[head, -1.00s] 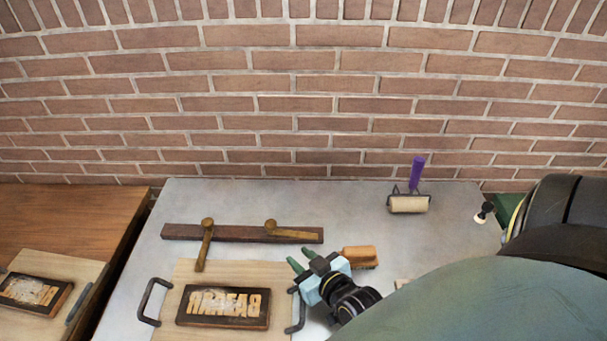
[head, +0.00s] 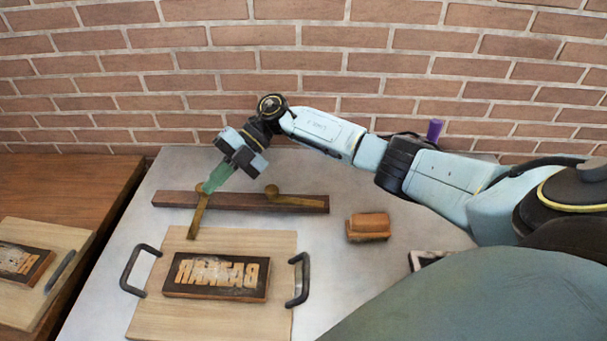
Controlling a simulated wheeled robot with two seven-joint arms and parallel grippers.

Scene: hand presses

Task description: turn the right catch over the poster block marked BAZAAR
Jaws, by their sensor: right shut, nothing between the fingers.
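The BAZAAR poster block (head: 217,277), dark with pale mirrored letters, lies on a wooden board (head: 150,317) with two black handles. Behind it is a dark wooden bar (head: 238,201) with two brass catches. The right catch (head: 290,198) lies along the bar, its lever pointing right. The left catch (head: 196,220) points toward the front, its tip reaching the board's back edge, short of the block. My right gripper (head: 209,189) is shut and empty, its green fingertips at the left catch's knob; whether they touch it I cannot tell. My left gripper is out of view.
A brush (head: 368,227) lies right of the bar. A purple-handled roller (head: 435,130) is mostly hidden behind my right arm. Another board with a dark block (head: 22,262) is on the brown table (head: 75,190) at left. A brick wall stands behind.

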